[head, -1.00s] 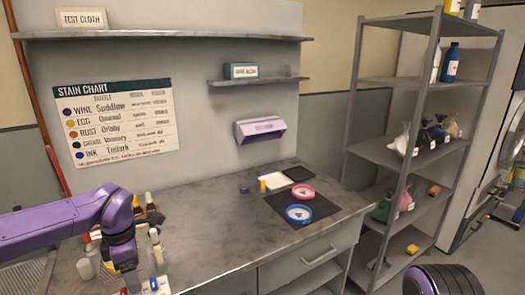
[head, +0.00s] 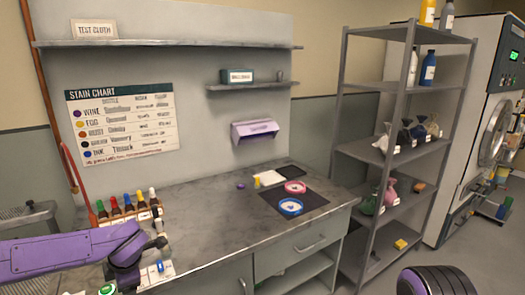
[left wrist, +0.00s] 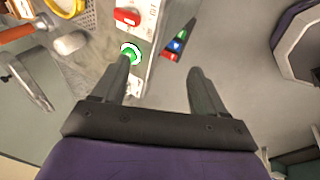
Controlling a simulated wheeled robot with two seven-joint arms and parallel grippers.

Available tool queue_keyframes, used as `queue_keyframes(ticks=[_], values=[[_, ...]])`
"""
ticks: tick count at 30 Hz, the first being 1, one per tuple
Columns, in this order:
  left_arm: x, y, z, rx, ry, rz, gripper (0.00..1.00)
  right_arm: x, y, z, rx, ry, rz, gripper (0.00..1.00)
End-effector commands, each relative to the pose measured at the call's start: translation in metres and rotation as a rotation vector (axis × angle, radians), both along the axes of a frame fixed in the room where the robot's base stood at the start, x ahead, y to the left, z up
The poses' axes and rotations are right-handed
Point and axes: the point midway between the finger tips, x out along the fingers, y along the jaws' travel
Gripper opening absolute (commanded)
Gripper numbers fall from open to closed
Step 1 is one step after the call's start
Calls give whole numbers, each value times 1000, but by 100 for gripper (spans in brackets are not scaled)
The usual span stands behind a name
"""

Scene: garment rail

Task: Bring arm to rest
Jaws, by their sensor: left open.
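My left arm (head: 70,252) is purple with a dark joint and reaches in from the lower left in the head view. It is low, in front of the bench's left end. My left gripper's fingertips cannot be made out in the head view. In the left wrist view my left gripper (left wrist: 158,80) has its two grey fingers spread apart with nothing between them. My right gripper is not in view.
The grey bench (head: 205,220) has a clear middle. A rack of several small bottles (head: 127,210) stands at its left end. A metal shelf (head: 390,165) stands at the right.

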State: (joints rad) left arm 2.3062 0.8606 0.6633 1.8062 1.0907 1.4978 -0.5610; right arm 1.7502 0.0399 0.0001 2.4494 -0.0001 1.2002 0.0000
Motion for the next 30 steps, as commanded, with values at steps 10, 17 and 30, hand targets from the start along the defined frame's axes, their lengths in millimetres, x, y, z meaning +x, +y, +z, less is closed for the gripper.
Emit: queue_keyframes(ticks=[10,17,30], values=[[-81,-51,-163,402,-9,-656,72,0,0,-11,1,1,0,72],[-245,-67,-260,367,254,-1283,72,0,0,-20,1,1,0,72],[-329,-47,-285,346,472,-1499,72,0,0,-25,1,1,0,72]])
